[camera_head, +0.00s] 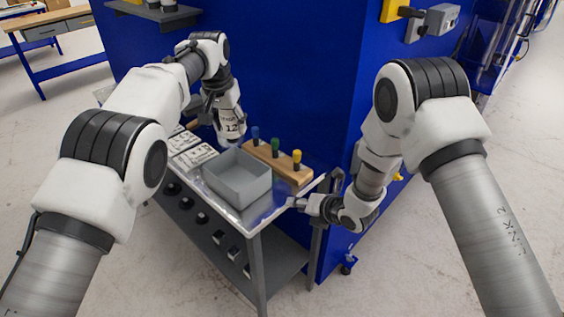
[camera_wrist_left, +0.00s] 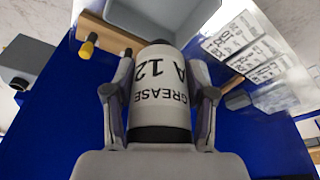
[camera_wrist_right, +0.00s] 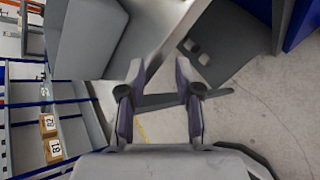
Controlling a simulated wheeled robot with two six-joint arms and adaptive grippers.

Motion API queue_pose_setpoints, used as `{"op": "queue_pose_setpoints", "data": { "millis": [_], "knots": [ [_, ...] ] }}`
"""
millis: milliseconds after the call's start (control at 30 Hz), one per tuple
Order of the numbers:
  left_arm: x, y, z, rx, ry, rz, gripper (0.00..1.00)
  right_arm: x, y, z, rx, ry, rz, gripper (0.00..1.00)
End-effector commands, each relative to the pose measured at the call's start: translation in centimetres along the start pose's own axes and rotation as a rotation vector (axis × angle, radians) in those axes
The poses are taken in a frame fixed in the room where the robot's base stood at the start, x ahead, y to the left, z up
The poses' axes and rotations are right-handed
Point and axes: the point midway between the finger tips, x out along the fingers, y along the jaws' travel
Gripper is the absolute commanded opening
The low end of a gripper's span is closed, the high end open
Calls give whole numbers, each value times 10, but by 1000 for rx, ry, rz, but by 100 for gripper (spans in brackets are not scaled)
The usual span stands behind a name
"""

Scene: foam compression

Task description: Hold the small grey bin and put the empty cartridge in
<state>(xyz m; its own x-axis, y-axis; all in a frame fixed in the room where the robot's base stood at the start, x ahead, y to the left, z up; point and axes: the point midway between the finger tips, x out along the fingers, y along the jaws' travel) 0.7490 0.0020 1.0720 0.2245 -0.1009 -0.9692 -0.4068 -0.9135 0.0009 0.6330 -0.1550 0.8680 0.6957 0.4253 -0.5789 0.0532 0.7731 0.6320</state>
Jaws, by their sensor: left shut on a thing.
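The small grey bin (camera_head: 232,185) stands open on the metal cart top, and no contents show in it. It also shows at the upper left of the right wrist view (camera_wrist_right: 92,35). My left gripper (camera_head: 217,101) is shut on a white cartridge with black ends (camera_head: 231,124), behind the bin. In the left wrist view the cartridge (camera_wrist_left: 161,90) sits between both fingers, marked "A 12 GREASE"; whether it is empty cannot be seen. My right gripper (camera_head: 294,203) is open at the cart's right front edge, apart from the bin. Nothing is between its fingers.
A wooden block (camera_head: 285,173) with blue, green and yellow handles stands behind the bin. White labelled cards (camera_head: 190,151) lie left of it. The cart's lower shelf (camera_head: 200,236) holds several small dark items. A blue wall (camera_head: 290,80) rises behind the cart.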

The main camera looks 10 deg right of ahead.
Motion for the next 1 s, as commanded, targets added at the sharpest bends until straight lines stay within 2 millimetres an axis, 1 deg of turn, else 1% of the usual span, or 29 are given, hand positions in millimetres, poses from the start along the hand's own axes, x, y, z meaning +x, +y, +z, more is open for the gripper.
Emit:
{"op": "queue_pose_setpoints", "data": {
  "millis": [33, 100, 200, 300, 367, 467, 567, 800, 900, 1000],
  "knots": [
    [-1, 0, 0, 0, 1, 0, 1, 3, 22, 22, -191, -30, 52, 33],
    [-1, 0, 0, 0, 1, 0, 1, 5, 47, 46, -451, -72, 108, 33],
    [-1, 0, 0, 0, 1, 0, 1, 4, 75, 69, -730, -127, 157, 33],
    [0, 0, 0, 0, 1, 0, 1, 4, 90, 81, -886, -161, 180, 33],
    [0, 0, 0, 0, 1, 0, 1, 5, 94, 84, -927, -170, 185, 33],
    [-1, 0, 0, 0, 1, 0, 1, 13, 97, 84, -942, -171, 186, 33],
    [-1, 0, 0, 0, 1, 0, 1, 29, 100, 85, -940, -170, 185, 33],
    [-1, 0, 0, 0, 1, 0, 1, 83, 112, 88, -936, -171, 185, 33],
    [-1, 0, 0, 0, 1, 0, 1, 102, 117, 89, -935, -170, 185, 33],
    [-1, 0, 0, 0, 1, 0, 1, 114, 119, 90, -934, -170, 184, 33]
  ]
}}
